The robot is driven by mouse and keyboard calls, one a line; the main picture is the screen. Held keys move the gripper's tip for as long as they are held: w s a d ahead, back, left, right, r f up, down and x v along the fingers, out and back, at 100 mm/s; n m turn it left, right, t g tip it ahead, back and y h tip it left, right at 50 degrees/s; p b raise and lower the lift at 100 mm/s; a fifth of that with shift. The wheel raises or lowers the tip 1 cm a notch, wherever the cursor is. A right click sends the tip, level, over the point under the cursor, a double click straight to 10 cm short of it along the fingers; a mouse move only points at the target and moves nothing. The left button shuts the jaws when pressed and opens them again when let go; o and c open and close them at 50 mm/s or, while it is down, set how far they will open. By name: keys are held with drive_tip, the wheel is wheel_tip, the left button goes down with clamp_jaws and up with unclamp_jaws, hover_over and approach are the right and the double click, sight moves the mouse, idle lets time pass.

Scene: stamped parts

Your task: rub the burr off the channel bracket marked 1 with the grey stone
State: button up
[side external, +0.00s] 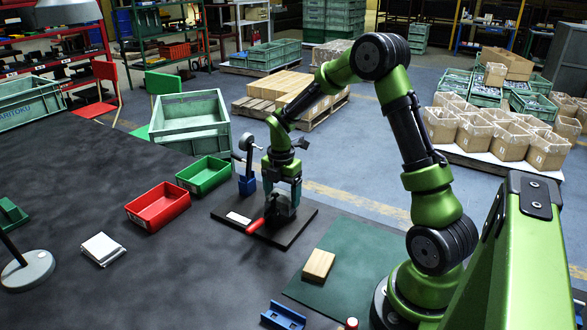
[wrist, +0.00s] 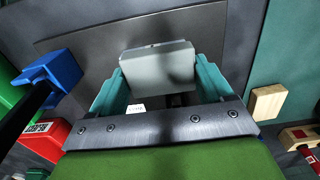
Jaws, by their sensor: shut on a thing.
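My gripper (side external: 283,190) is low over a dark plate (side external: 305,212) on the bench. In the wrist view its teal fingers (wrist: 160,85) are shut on a smooth grey block (wrist: 158,62), held between them. I cannot tell for sure whether this is the grey stone or a bracket. No mark 1 and no burr can be made out. In the side view a dark grey shape (side external: 283,210) with a red handle (side external: 255,226) beside it is just below the fingers, partly hidden by them. Whether the held block touches anything is unclear.
A blue-based stand (side external: 247,184) is close at the left. A wooden block (side external: 318,264) lies on a green mat (side external: 355,258). A blue channel-shaped piece (side external: 283,316) is at the front.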

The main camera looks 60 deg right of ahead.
drive_tip(key=shift+w, duration=1.5)
drive_tip(key=shift+s+f, duration=0.1)
drive_tip(key=shift+s, duration=2.5)
drive_tip(key=shift+w+r, duration=0.1)
drive_tip(key=shift+r, duration=3.55)
